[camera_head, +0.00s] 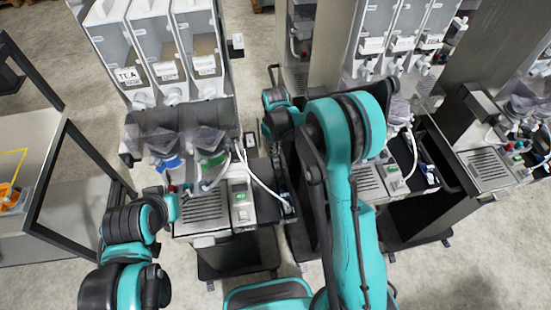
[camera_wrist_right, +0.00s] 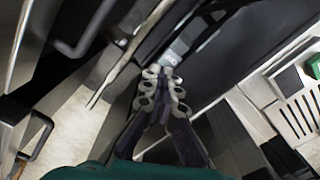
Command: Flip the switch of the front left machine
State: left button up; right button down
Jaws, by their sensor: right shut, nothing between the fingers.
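The front left machine (camera_head: 205,240) stands left of centre in the head view, with upright clear dispensers, one marked TEA, at its top. A small green-lit switch panel (camera_head: 240,197) shows on its front, right of the drip grille. A small pale box (camera_head: 250,139) is on its right side; I cannot tell which part is the switch to flip. My right gripper (camera_head: 284,185) points down beside the machine's right side. In the wrist view its fingers (camera_wrist_right: 165,75) are shut and empty, close to a small grey block (camera_wrist_right: 174,50). My left arm is at lower left; its fingers are not clearly seen.
Another machine (camera_head: 395,215) stands close on the right, leaving a narrow gap around my right gripper. A further machine (camera_head: 490,165) is at the far right. White hoses (camera_head: 262,180) hang near the gripper. A grey table (camera_head: 30,160) stands at left.

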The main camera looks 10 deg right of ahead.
jog(key=shift+f+b, duration=0.3)
jog(key=shift+f, duration=0.15)
jog(key=shift+r, duration=0.2)
jog(key=shift+r+p, duration=1.95)
jog(key=shift+r, duration=1.45)
